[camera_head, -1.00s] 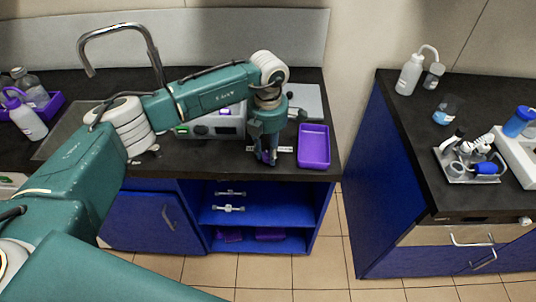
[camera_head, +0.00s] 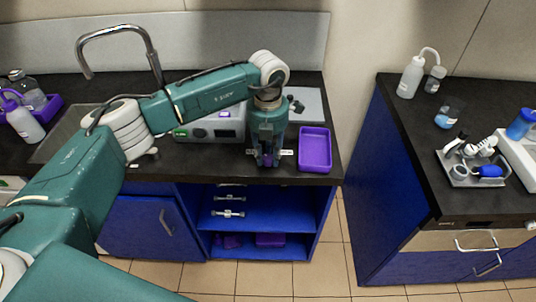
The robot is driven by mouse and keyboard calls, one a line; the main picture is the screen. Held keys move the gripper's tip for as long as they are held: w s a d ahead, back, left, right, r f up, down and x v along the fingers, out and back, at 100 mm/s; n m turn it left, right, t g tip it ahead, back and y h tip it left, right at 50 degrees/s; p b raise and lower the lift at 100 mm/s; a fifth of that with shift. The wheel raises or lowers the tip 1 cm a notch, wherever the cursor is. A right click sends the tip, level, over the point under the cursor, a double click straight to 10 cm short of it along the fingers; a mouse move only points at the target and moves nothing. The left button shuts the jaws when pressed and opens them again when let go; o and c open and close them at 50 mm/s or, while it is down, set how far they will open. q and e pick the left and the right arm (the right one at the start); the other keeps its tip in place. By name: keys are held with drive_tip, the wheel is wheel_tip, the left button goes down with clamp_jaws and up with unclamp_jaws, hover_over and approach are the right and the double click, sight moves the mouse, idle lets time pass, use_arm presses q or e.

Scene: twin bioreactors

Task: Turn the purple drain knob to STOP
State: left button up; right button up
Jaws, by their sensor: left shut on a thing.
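My left arm reaches in from the left over the black counter. My left gripper (camera_head: 267,161) points down at the counter's front part, between the grey device and the purple tray. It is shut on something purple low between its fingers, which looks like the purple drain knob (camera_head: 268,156). The fingers hide most of the knob, so I cannot tell which way it points. Small white labels (camera_head: 286,153) lie on both sides of the gripper, too small to read. My right gripper is not in view.
A grey device (camera_head: 210,128) with a lit display stands left of the gripper. A purple tray (camera_head: 315,165) lies close on the right. The steel tap (camera_head: 122,30) rises behind my arm. A second counter (camera_head: 400,130) with bottles stands farther right, across a floor gap.

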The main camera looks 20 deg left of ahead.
sight(268, 157)
use_arm(q)
drive_tip(key=o, duration=1.2)
drive_tip(key=shift+c, duration=0.2)
drive_tip(key=shift+r, duration=0.1)
wheel_tip(268, 157, up, 12)
